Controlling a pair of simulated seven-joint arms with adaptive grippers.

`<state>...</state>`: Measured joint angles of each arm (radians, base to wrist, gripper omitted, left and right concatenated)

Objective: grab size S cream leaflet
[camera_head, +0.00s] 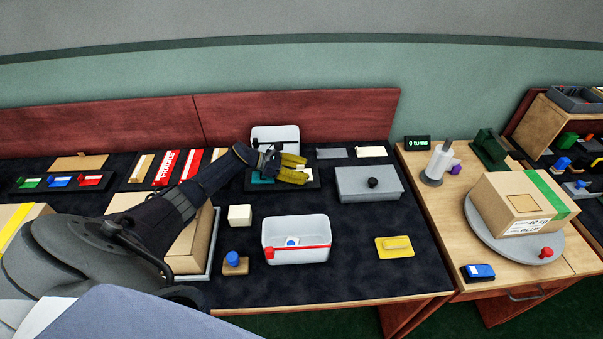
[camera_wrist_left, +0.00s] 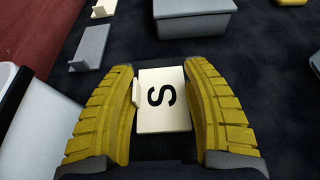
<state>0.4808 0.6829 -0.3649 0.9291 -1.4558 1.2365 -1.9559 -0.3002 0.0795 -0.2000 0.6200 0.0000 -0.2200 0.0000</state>
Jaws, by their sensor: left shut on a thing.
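The cream leaflet (camera_wrist_left: 163,101) with a large black S lies between the yellow fingers of my left gripper (camera_wrist_left: 165,100) in the left wrist view. The gripper is shut on it, with a small upright cream lip against the left finger. In the head view my left gripper (camera_head: 291,168) is at the back middle of the dark table, over a black tray (camera_head: 311,184). My right gripper is not in view.
A white bin (camera_head: 275,135) stands behind the gripper. A grey lidded box (camera_head: 368,184) is to its right, with a grey piece (camera_head: 331,153) and a cream piece (camera_head: 371,151) behind. A white container with a red stripe (camera_head: 296,253) stands in front. Bare table lies between.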

